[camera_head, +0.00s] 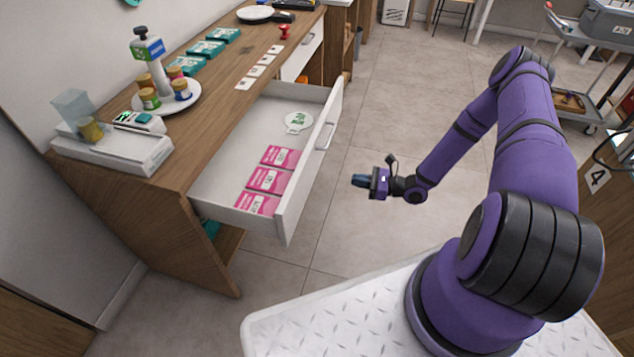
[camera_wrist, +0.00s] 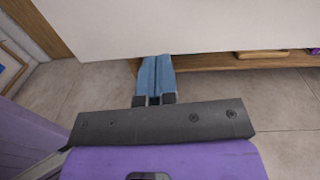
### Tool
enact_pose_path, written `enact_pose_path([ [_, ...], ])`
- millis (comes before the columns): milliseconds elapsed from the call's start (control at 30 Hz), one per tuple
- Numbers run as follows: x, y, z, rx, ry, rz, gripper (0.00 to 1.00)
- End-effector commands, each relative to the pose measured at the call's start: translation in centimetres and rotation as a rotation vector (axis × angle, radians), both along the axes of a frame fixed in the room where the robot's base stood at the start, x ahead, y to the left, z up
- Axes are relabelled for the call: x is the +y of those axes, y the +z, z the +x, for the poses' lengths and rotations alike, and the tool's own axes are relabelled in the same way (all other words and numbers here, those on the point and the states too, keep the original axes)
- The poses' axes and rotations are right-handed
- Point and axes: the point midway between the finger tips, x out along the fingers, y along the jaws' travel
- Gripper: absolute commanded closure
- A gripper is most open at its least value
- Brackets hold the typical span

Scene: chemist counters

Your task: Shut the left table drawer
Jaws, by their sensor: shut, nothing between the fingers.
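The left table drawer (camera_head: 240,150) is pulled well out of the wooden table (camera_head: 180,190) in the head view. It holds several pink boxes (camera_head: 268,181) and a white round tag with green marking (camera_head: 298,122). Its white front carries a handle (camera_head: 325,136) on the outer face. My gripper (camera_head: 360,181) is shut and empty, to the right of the drawer front and apart from it in the head view. In the wrist view my gripper's blue fingers (camera_wrist: 154,78) lie together, pointing at the white drawer front (camera_wrist: 180,25), which fills the top.
A second white drawer (camera_head: 302,52) farther along the table looks closed or nearly so. The tabletop holds a scale (camera_head: 115,147), a round stand with jars (camera_head: 168,98) and teal boxes (camera_head: 205,49). A grey cart (camera_head: 590,55) stands at right. Tiled floor (camera_head: 390,110) beyond my gripper is clear.

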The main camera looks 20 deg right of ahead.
Motion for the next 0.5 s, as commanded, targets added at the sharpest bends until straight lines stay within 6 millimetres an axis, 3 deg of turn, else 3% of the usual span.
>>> enact_pose_path([
  [100, 0.1, -1.4, -0.3, 0.02, -0.043, 0.03, 1.0],
  [267, 0.5, -1.8, 0.0, 0.027, -0.06, 0.042, 1.0],
  [500, 3.2, -1.8, 1.8, 0.025, -0.056, 0.041, 1.0],
])
